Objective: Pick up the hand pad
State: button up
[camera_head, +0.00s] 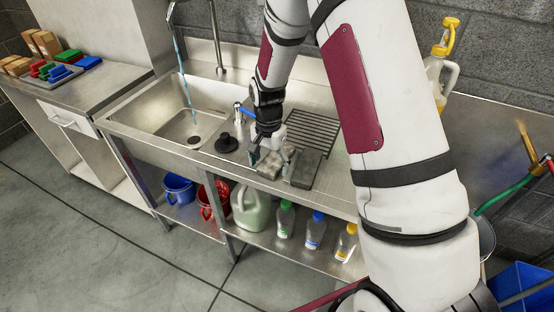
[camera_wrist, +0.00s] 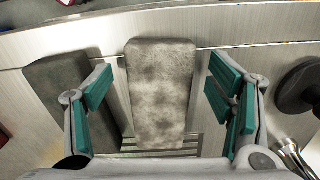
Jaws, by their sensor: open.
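A light grey, mottled rectangular pad (camera_wrist: 160,100) lies between my open fingers in the wrist view. It shows partly below my gripper in the head view (camera_head: 268,168). A darker grey pad (camera_wrist: 58,92) lies to its left in the wrist view, partly behind my left finger, and to its right in the head view (camera_head: 305,170). The frames do not label either as the hand pad. My gripper (camera_wrist: 160,85) is open and empty, with its green-padded fingers on either side of the light pad and gaps on both sides.
Both pads lie by a slotted drain rack (camera_head: 312,130) on the steel counter. A black plunger-like tool (camera_head: 226,143) stands beside the sink (camera_head: 170,120), where water runs from a tap. Bottles and buckets fill the shelf below. A spray bottle (camera_head: 440,68) stands at the back.

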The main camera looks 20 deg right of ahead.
jog(key=c, duration=1.2)
jog(key=shift+c, duration=0.2)
jog(key=shift+r, duration=0.1)
jog(key=shift+r, duration=0.55)
notch_tip(320, 180, up, 2)
jog(key=shift+w+r+b, duration=0.1)
jog(key=shift+r+b, duration=0.15)
jog(key=shift+b, duration=0.05)
jog(key=s+d+r, duration=0.1)
jog(key=s+d, duration=0.2)
jog(key=s, duration=1.3)
jog(key=shift+w+r, duration=0.1)
